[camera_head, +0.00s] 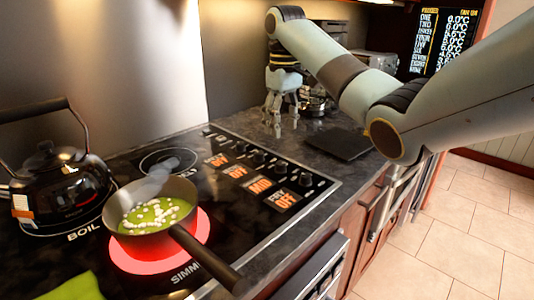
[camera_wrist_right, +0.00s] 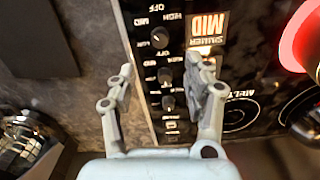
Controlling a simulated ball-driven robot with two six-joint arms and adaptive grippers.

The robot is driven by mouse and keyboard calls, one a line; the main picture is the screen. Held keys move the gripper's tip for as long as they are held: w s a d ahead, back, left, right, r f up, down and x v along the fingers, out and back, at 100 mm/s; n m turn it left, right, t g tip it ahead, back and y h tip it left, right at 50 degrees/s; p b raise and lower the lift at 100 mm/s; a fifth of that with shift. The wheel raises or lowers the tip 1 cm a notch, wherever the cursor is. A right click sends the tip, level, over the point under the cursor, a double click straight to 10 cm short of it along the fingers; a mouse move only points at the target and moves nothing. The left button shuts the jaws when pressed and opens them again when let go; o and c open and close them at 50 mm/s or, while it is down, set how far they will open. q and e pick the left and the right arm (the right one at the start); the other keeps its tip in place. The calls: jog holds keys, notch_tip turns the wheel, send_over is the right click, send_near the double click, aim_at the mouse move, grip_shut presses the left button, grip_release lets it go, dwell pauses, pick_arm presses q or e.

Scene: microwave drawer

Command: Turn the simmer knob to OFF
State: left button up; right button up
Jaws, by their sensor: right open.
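The simmer display (camera_head: 259,185) reads MID in orange on the black cooktop. It also shows, upside down, in the right wrist view (camera_wrist_right: 208,30). The knob beside it, which looks like the simmer knob (camera_head: 282,167), sits in a row of black knobs along the cooktop's right edge. In the wrist view this knob (camera_wrist_right: 160,38) lies beyond my fingertips. My left gripper is out of view.
A pan (camera_head: 152,216) of green soup steams on the glowing simmer burner, its handle pointing to the front edge. A black kettle (camera_head: 62,180) stands left. A dark board (camera_head: 340,143) lies on the counter to the right. The cooktop around the displays is clear.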

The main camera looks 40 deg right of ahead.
send_over(281, 163)
notch_tip(281, 163, down, 6)
jog(key=shift+s+f, duration=0.1)
jog(key=shift+f, duration=0.05)
notch_tip(281, 163, down, 3)
jog(key=shift+r, duration=0.1)
jog(key=shift+f, duration=0.8)
jog(key=c, duration=0.6)
grip_shut()
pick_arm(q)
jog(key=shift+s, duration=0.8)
pick_arm(e)
jog(key=shift+r, duration=0.1)
